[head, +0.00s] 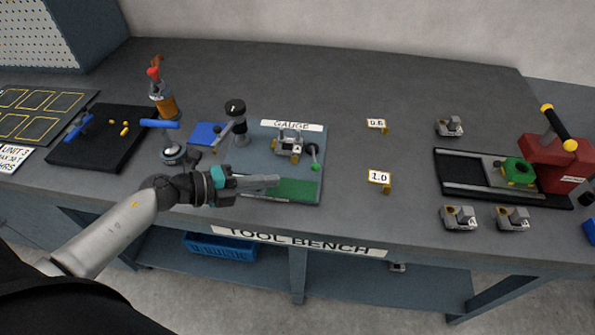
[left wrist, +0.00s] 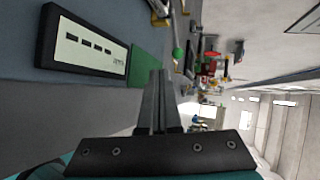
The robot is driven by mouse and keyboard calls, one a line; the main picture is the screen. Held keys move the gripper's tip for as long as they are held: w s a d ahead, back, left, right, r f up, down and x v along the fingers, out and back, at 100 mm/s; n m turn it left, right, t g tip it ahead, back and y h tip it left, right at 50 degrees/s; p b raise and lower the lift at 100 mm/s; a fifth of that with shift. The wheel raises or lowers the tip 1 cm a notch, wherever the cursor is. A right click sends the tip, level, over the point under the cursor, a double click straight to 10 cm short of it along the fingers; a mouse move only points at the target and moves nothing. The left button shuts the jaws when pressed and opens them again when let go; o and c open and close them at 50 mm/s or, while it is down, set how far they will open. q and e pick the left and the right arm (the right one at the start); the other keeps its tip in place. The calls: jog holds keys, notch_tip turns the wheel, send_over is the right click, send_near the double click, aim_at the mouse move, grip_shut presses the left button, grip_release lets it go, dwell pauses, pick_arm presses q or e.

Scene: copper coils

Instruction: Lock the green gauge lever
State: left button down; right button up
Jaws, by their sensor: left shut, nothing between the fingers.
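The green gauge lever (head: 315,166) has a ball knob and sits on the right side of the gauge (head: 290,143), on the grey-blue plate labelled GAUGE. The knob hangs toward the front of the plate. A green ball, likely this knob, shows in the left wrist view (left wrist: 178,53), beyond the fingertips. My left gripper (head: 274,182) is shut and empty, pointing right over the front of the plate, left of the lever and apart from it. Its closed fingers also show in the left wrist view (left wrist: 159,95). My right gripper is not in view.
A green pad (head: 298,189) lies at the plate's front right. A black-knobbed post (head: 236,122) stands on the plate's left. A blue-handled tool (head: 172,147) stands behind my left forearm. Tags 0.5 (head: 376,124) and 2.0 (head: 379,177) stand to the right, with clear bench around them.

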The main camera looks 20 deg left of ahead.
aim_at(298, 181)
pick_arm(q)
jog(key=w+d, duration=0.2)
jog(key=w, duration=0.1)
jog(key=w+d, duration=0.1)
jog(key=d, duration=0.1)
jog(key=shift+w+d+f, duration=0.1)
jog(key=shift+w+f, duration=0.15)
jog(key=shift+f, duration=0.1)
jog(key=shift+w+d, duration=0.4)
jog(key=shift+r, duration=0.1)
